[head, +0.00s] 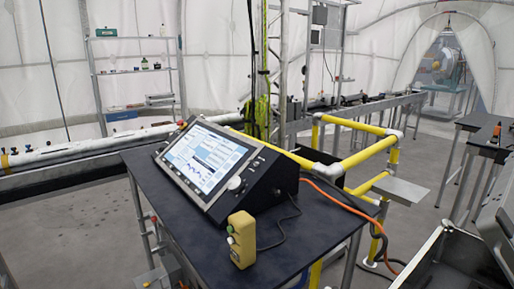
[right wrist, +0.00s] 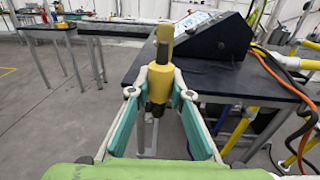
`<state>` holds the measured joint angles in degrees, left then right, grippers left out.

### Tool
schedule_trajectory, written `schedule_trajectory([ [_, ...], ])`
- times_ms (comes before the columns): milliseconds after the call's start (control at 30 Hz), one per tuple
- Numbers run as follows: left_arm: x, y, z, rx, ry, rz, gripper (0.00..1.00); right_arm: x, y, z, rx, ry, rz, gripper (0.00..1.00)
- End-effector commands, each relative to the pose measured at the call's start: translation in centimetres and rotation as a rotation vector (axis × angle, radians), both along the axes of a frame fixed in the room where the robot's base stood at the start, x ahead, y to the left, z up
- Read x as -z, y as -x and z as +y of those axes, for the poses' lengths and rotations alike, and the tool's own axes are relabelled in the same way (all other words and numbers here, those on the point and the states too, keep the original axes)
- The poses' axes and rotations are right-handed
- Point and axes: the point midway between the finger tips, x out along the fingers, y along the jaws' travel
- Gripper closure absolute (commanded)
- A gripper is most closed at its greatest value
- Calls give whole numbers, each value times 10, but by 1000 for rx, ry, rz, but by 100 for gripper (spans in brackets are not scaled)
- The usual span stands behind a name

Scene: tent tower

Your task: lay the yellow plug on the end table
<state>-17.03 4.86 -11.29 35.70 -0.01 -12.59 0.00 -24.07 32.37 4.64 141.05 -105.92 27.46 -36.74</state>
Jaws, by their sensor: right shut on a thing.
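In the right wrist view, my right gripper (right wrist: 160,90) is shut on the yellow plug (right wrist: 160,78), with one teal-padded finger on each side. The plug has a yellow body and a dark lower part, and is held roughly upright in front of a dark-topped table (right wrist: 207,77). This table also shows in the head view (head: 305,232). Neither gripper shows in the head view. I cannot tell which table is the end table.
A console with a lit screen (head: 207,160) and a yellow button box (head: 242,240) stand on the near table. Yellow railings (head: 370,152) and an orange cable (head: 345,205) are beside it. Other dark tables (head: 485,137) stand at the right. Grey floor is open between.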

Motion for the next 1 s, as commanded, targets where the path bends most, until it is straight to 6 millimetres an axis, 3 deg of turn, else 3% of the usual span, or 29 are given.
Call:
schedule_trajectory([
  [267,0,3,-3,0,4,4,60,61,38,-2,118,3,12,100],
  [833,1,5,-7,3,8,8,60,108,84,-17,267,2,4,100],
  [1000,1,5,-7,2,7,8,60,104,80,-22,329,-6,1,100],
])
